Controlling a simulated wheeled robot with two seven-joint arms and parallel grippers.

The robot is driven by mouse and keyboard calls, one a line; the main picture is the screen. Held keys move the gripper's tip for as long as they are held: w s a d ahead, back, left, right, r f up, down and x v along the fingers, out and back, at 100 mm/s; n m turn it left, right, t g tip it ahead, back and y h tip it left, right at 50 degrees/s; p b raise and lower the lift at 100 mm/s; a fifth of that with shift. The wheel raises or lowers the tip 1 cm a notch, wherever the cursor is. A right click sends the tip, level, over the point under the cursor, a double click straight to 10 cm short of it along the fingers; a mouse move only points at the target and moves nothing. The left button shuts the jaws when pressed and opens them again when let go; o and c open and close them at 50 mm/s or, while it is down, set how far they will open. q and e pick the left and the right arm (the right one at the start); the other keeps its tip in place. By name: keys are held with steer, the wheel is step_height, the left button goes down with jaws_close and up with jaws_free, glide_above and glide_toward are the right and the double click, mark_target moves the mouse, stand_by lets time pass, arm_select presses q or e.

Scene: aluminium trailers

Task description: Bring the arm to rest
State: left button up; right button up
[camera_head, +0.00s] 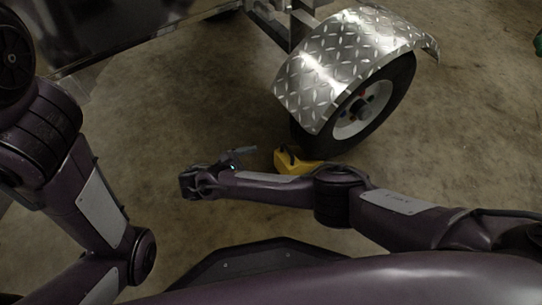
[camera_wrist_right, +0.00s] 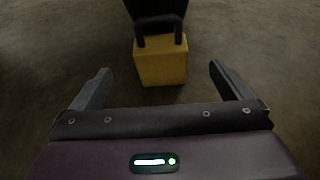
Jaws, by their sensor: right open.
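My right arm reaches in from the right in the head view, with its gripper (camera_head: 240,153) low in front of the trailer wheel. In the right wrist view the right gripper (camera_wrist_right: 160,85) has its two fingers wide apart with nothing between them. A yellow block with a dark handle (camera_wrist_right: 161,62) stands on the floor just beyond the fingertips. It also shows in the head view as a yellow block (camera_head: 288,161), partly hidden behind my right arm. My left arm comes in from the left in the head view; its gripper is out of the frame.
A trailer wheel (camera_head: 372,108) under a shiny tread-plate fender (camera_head: 335,60) stands just behind the yellow block. The dark trailer body (camera_head: 110,30) is at the upper left. Bare concrete floor (camera_head: 455,130) lies open to the right of the wheel.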

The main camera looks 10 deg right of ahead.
steer(key=shift+s+a+r, duration=0.1)
steer(key=shift+s+a, duration=0.05)
steer(key=shift+a, duration=0.2)
stand_by(0.3)
